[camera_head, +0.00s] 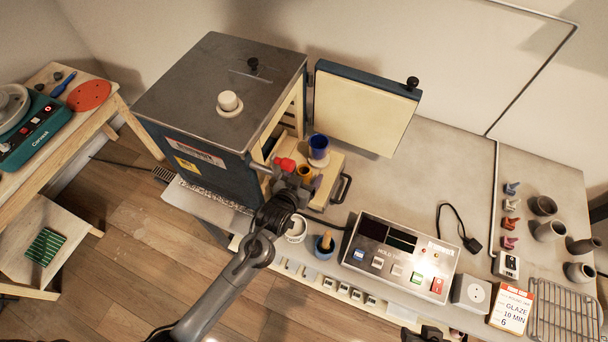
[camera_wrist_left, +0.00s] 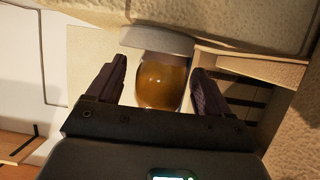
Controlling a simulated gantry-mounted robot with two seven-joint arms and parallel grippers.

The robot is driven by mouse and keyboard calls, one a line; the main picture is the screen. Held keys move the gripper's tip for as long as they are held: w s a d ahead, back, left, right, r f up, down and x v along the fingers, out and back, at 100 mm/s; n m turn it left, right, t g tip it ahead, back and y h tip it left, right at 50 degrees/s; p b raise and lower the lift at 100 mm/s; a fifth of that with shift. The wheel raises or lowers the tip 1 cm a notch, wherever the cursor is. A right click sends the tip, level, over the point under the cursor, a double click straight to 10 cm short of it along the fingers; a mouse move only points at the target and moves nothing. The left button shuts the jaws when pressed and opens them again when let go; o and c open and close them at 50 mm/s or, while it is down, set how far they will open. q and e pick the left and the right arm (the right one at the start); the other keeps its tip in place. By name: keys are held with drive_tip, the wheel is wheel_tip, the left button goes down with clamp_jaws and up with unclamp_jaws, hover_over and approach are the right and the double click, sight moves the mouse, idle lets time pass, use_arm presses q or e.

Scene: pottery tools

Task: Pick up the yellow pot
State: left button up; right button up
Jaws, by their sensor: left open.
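The yellow pot (camera_head: 305,170) stands on the pale shelf at the open kiln, just in front of a blue pot (camera_head: 318,147). In the left wrist view the glossy amber-yellow pot (camera_wrist_left: 162,80) sits between the two dark fingers of my left gripper (camera_wrist_left: 160,72). There is a gap on each side, so the fingers do not touch it. In the head view my left gripper (camera_head: 302,183) is at the near side of the pot and partly hides it. A dark part at the bottom edge (camera_head: 432,334) looks like my right gripper; its jaws are not clear.
The kiln (camera_head: 215,85) stands left of the gripper, its door (camera_head: 365,108) swung open to the right. A control box (camera_head: 402,255) and a cup with a wooden tool (camera_head: 325,246) are nearer. Several grey pots (camera_head: 548,230) stand far right. The table middle is clear.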

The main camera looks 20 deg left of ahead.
use_arm(q)
drive_tip(key=shift+c, duration=0.4)
drive_tip(key=c, duration=0.9)
drive_tip(key=shift+c, duration=0.4)
drive_tip(key=shift+r, duration=0.1)
